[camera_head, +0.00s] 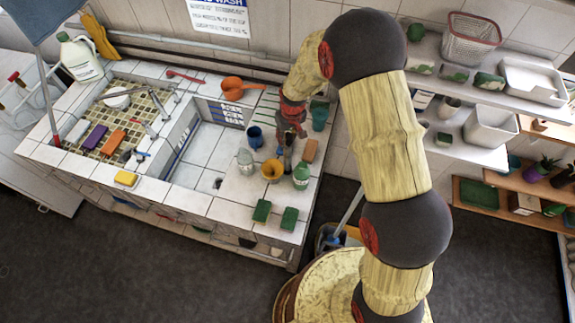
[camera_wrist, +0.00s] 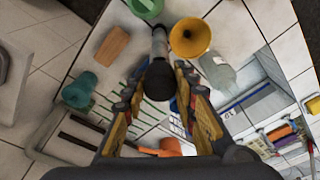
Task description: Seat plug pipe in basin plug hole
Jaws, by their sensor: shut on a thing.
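My gripper (camera_wrist: 160,84) is closed around the plug pipe (camera_wrist: 159,45), a grey tube with a dark rounded end towards the wrist camera. In the head view my gripper (camera_head: 289,128) is over the tiled worktop right of the basin, and the grey pipe (camera_head: 288,153) hangs below it, partly hidden. I cannot tell whether its lower end touches the tiles. The basin (camera_head: 196,150) is a white tiled recess left of my gripper. A small dark spot on its floor, the plug hole (camera_head: 217,183), is in view and uncovered.
Green sponges (camera_head: 262,211) lie in front.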

